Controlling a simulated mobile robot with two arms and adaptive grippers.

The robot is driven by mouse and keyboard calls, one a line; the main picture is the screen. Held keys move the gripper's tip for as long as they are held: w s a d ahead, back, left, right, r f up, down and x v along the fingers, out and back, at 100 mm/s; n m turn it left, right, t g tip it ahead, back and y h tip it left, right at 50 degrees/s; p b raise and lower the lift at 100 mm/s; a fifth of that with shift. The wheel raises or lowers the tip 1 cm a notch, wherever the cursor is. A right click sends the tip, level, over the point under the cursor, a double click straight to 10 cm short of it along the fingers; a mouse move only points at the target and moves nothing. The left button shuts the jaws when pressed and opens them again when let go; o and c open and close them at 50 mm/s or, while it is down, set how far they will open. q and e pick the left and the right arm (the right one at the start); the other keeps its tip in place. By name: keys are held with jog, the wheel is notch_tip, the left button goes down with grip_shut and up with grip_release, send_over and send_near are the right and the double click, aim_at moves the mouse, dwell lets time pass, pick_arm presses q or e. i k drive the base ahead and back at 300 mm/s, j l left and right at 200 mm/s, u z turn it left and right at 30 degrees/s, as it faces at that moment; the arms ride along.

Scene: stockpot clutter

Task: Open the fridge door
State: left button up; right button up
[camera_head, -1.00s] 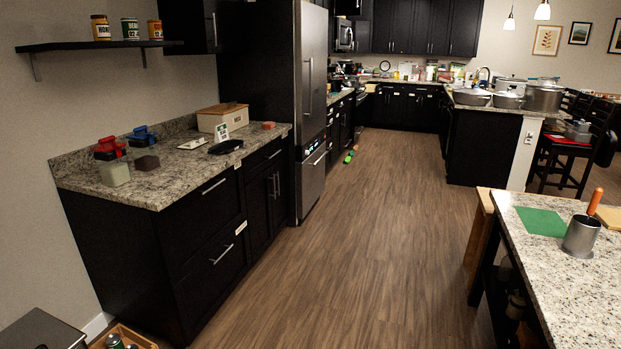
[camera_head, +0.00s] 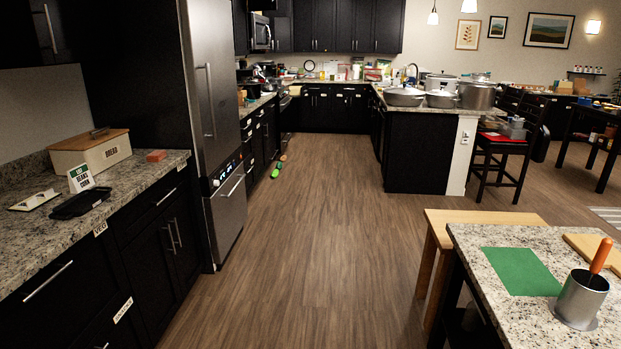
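The fridge (camera_head: 214,84) is a tall stainless steel unit at the left of the middle, set in a dark surround. Its large upper door is shut, with a long vertical handle (camera_head: 208,101) near the door's left side. A small control panel (camera_head: 226,172) and a lower drawer with a bar handle (camera_head: 232,186) sit below, and the drawer is shut. The fridge is some way ahead of me and to the left. Neither of my grippers shows in the head view.
A granite counter (camera_head: 150,188) with a bread box (camera_head: 91,152), a small sign and a black tray lies left. An island (camera_head: 462,258) with a green mat and a metal pot stands right, beside a wooden stool. The wood floor (camera_head: 300,250) between is clear; green items (camera_head: 277,170) lie farther off.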

aim_at(207, 34)
jog(key=i+u, duration=0.3)
jog(key=i, duration=0.55)
jog(key=i+l+u, duration=0.25)
jog(key=i, duration=0.65)
jog(key=j, duration=0.1)
